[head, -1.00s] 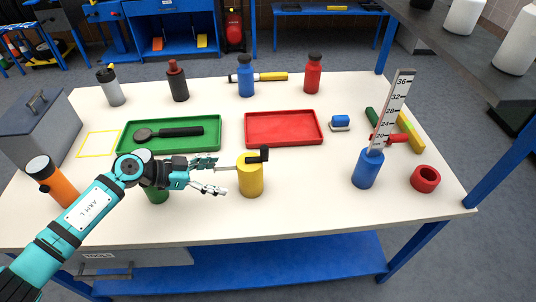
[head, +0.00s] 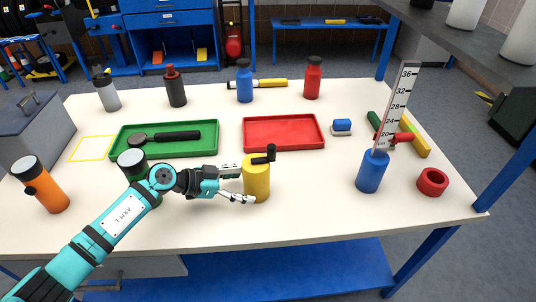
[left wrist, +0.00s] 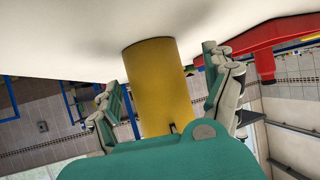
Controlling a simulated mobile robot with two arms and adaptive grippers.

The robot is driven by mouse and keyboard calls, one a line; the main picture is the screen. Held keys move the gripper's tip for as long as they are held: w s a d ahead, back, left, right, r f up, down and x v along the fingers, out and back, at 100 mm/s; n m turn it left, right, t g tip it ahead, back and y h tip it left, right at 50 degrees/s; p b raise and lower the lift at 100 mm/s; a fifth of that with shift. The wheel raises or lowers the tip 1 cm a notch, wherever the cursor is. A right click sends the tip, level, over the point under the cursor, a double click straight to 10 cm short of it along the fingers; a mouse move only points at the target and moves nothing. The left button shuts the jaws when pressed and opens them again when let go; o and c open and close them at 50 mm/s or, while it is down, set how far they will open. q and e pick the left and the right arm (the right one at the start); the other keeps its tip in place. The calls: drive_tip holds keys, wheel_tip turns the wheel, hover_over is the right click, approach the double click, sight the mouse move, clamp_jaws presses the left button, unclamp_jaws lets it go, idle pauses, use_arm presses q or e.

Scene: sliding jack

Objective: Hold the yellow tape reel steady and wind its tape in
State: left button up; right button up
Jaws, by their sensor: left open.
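The yellow tape reel (head: 257,180) stands upright on the white table, with a black crank (head: 264,156) on its top. In the left wrist view the yellow reel (left wrist: 157,85) sits between the spread fingers. My left gripper (head: 242,183) is open, its fingers reaching to both sides of the reel from the left, with gaps visible in the wrist view. No tape is clearly visible on the yellow reel; any there is hidden behind the gripper. My right gripper is not in view.
A blue reel (head: 372,172) with a tall numbered tape (head: 399,105) stands to the right, beside a red ring (head: 432,182). Behind are a red tray (head: 284,147) and a green tray (head: 205,150). An orange bottle (head: 42,188) stands at left. The front middle table is clear.

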use_arm(q)
drive_tip(key=shift+x, duration=0.75)
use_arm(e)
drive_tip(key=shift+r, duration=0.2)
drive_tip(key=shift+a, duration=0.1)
use_arm(q)
drive_tip(key=c, duration=1.1)
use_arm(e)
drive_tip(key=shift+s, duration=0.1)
